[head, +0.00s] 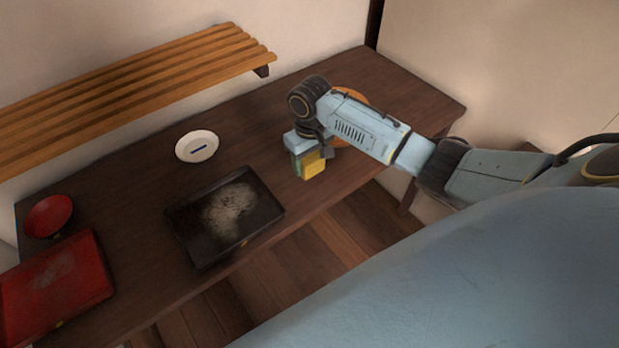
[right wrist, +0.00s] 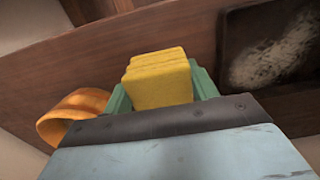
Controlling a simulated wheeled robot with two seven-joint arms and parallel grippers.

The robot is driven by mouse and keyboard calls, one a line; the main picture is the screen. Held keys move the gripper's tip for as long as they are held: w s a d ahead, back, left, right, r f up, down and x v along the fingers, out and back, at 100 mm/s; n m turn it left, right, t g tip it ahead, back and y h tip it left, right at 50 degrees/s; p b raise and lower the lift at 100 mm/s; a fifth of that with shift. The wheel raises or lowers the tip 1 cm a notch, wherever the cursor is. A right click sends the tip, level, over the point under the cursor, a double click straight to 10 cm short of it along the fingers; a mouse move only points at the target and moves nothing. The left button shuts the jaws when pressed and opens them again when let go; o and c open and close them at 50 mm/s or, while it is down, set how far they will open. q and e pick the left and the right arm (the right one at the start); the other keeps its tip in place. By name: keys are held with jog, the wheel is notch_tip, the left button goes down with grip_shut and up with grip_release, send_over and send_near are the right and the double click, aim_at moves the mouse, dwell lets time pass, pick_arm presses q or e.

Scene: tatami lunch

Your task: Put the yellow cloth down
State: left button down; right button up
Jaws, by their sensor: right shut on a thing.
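The yellow cloth (head: 314,165) is a small folded block. My right gripper (head: 307,160) is shut on it, near the table's front edge and right of the black tray. In the right wrist view the cloth (right wrist: 158,78) sits between the two green fingers of my right gripper (right wrist: 160,90). Whether the cloth touches the table top is hard to tell. My left gripper is not in view.
The dark table (head: 130,190) holds a black tray (head: 183,233) with a pale dusty patch, a white plate (head: 196,147), a red bowl (head: 48,215) and a red box (head: 85,280). An orange round item (right wrist: 75,112) is partly behind my right arm. A slatted shelf (head: 130,85) hangs behind.

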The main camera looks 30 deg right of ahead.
aim_at(310, 168)
notch_tip(310, 168, down, 3)
jog(key=shift+f, duration=0.1)
jog(key=shift+f+b, duration=0.65)
jog(key=shift+f, duration=1.4)
jog(key=shift+f, duration=0.15)
jog(key=o, duration=0.9)
notch_tip(310, 168, up, 12)
jog(key=shift+r+p, duration=0.2)
jog(key=shift+p, duration=1)
